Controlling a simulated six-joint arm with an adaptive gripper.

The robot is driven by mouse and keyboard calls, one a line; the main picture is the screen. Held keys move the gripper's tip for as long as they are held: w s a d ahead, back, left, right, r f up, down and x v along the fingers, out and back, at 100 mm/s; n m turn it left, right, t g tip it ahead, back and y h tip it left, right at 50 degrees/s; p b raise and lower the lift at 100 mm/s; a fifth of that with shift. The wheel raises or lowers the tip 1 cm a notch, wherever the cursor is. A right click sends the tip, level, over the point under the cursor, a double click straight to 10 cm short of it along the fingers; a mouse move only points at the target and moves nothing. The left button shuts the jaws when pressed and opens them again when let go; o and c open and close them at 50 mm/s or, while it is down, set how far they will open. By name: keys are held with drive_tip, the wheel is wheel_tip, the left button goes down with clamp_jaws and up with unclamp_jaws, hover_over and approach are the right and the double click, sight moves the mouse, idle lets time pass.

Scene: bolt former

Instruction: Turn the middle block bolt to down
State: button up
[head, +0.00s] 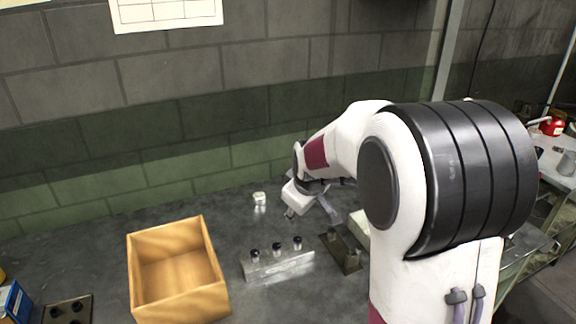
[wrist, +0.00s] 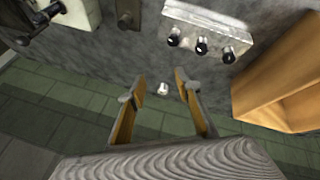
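A silvery metal block (head: 278,267) stands on the grey table with three dark-capped bolts in a row along it; the middle bolt (head: 277,248) stands up from its top. In the wrist view the block (wrist: 206,20) is at the upper right, and its middle bolt (wrist: 201,46) shows a black end between the two others. My gripper (head: 297,212) hangs above the table behind and slightly right of the block, apart from it. In the wrist view its two fingers (wrist: 159,87) are spread with nothing held between them.
An open wooden box (head: 180,309) stands left of the block. A dark plate with upright parts (head: 340,252) lies to its right. A small white object (head: 260,198) sits behind the block. A dark holed plate (head: 68,310) lies front left. The wall is behind.

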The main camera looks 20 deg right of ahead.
drive_tip(key=w+r+n+t, duration=0.5)
drive_tip(key=w+r+n, duration=0.2)
drive_tip(key=n, duration=0.6)
drive_tip(key=shift+w+d+r, duration=0.25)
drive_tip(key=shift+w+r, duration=0.05)
drive_tip(key=shift+w, duration=0.45)
idle(0.5)
drive_tip(key=shift+h, duration=0.3)
idle(0.4)
